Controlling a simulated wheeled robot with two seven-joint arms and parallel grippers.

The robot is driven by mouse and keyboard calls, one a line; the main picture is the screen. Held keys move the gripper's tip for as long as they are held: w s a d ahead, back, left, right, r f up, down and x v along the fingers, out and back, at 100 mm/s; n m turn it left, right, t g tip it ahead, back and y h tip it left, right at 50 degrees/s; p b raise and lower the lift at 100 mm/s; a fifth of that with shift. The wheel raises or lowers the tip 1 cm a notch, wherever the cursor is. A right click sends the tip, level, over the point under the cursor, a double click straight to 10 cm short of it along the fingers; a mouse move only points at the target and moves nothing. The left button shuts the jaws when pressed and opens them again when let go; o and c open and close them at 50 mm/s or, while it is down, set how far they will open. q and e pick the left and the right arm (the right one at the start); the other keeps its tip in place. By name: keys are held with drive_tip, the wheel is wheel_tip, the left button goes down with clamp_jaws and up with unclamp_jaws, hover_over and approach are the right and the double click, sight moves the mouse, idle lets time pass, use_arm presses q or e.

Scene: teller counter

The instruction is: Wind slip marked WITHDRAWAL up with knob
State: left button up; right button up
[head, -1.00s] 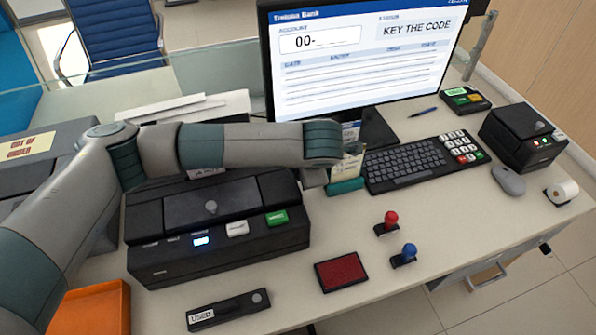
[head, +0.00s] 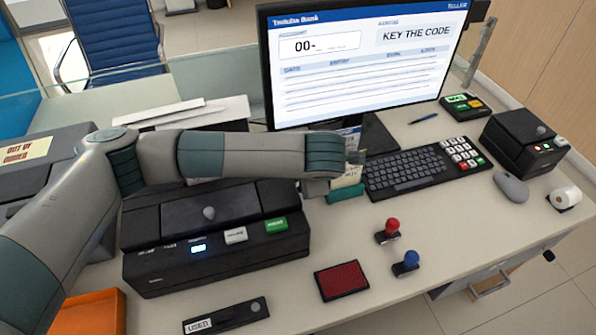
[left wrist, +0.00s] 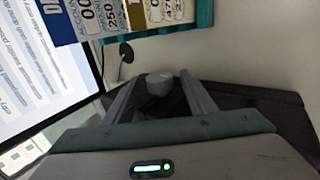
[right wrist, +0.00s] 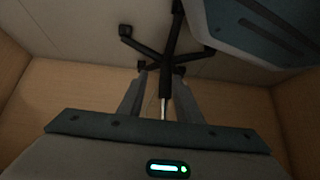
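My left arm reaches over the black machine, and its gripper (head: 345,178) is at the teal slip holder (head: 346,194), partly hidden by the wrist. In the left wrist view the fingers (left wrist: 158,80) are apart, with a grey rounded knob (left wrist: 160,84) seen between them; I cannot tell whether they touch it. Printed slips (left wrist: 110,14) stand in the teal holder at the top of that view. No WITHDRAWAL marking is readable. The right gripper (right wrist: 158,76) is open and empty, facing a chair base and floor; it is outside the head view.
The black machine (head: 215,262) has its own knob and buttons. A monitor (head: 365,60) reads KEY THE CODE, with a keyboard (head: 410,170) in front. Red (head: 388,230) and blue (head: 406,262) stamps and a red pad (head: 341,281) lie forward. Counter between pad and holder is clear.

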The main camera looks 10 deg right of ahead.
use_arm(q)
drive_tip(key=shift+b+v, duration=0.3)
drive_tip(key=shift+v, duration=0.5)
drive_tip(key=b+v, duration=0.2)
drive_tip(key=v, duration=1.3)
drive_tip(key=shift+s+r+b, duration=0.25)
drive_tip(key=shift+r+b, duration=0.05)
use_arm(e)
drive_tip(key=shift+s+d+f+g+h, duration=0.15)
drive_tip(key=shift+s+d+f+g, duration=0.05)
drive_tip(key=shift+d+f+g, duration=0.35)
drive_tip(key=shift+s+d+f+g+h, duration=0.15)
drive_tip(key=shift+d+f+g, duration=0.3)
drive_tip(key=shift+d+f, duration=0.15)
